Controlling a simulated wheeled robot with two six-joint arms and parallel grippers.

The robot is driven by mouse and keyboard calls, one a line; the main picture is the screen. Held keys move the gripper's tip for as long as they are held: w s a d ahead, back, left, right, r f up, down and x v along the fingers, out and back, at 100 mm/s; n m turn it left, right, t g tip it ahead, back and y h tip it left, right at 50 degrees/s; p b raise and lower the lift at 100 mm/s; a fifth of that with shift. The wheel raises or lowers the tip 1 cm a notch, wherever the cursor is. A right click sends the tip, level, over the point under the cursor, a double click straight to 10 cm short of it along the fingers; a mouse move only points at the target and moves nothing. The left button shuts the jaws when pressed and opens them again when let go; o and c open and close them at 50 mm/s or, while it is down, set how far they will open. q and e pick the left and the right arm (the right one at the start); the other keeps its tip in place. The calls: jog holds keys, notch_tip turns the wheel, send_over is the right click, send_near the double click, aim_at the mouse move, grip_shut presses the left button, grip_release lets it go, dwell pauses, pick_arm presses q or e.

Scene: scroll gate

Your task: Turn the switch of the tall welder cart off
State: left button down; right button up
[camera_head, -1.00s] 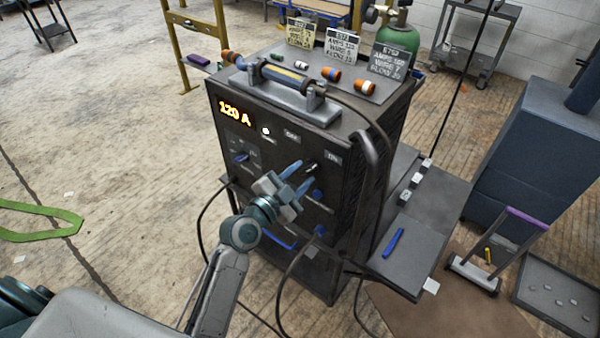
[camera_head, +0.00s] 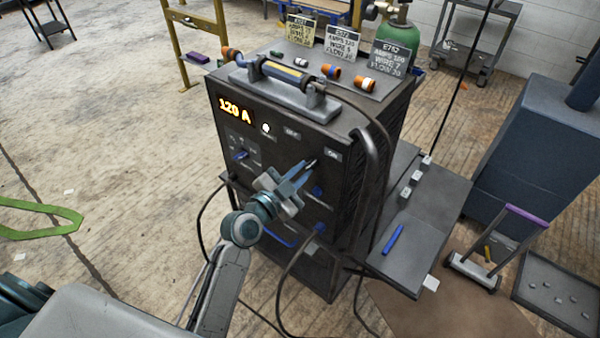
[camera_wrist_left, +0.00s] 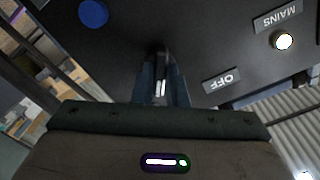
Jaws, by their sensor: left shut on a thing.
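The tall welder cart (camera_head: 262,170) is a dark cabinet with a lit orange display reading 120 A. Its switch (camera_head: 311,162) is on the upper right of the front panel, between an OFF label (camera_head: 292,133) and an ON label (camera_head: 333,155). My left gripper (camera_head: 303,171) is at the panel with its fingers shut on the switch. In the left wrist view the switch's light-marked handle (camera_wrist_left: 161,86) sits between the fingers, which hide its sides. The OFF label (camera_wrist_left: 222,80) and the lit white MAINS lamp (camera_wrist_left: 284,41) show beside it. My right gripper is not in view.
Blue knobs (camera_head: 318,191) sit close to my fingers on the panel. Black cables (camera_head: 290,275) hang in front of the cart. A side shelf (camera_head: 420,225) juts out to the right.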

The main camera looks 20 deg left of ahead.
pick_arm(q)
jog(key=shift+n, duration=1.6)
jog(key=shift+d+n, duration=0.1)
jog(key=shift+n, duration=0.8)
jog(key=n, duration=0.2)
jog(key=shift+n, duration=0.8)
jog(key=shift+n+p, duration=0.3)
jog(key=shift+n, duration=0.2)
jog(key=n+p, duration=0.1)
jog(key=n, duration=0.2)
jog(key=shift+d+n+p, duration=0.1)
jog(key=shift+n+p, duration=0.2)
jog(key=shift+n, duration=0.9)
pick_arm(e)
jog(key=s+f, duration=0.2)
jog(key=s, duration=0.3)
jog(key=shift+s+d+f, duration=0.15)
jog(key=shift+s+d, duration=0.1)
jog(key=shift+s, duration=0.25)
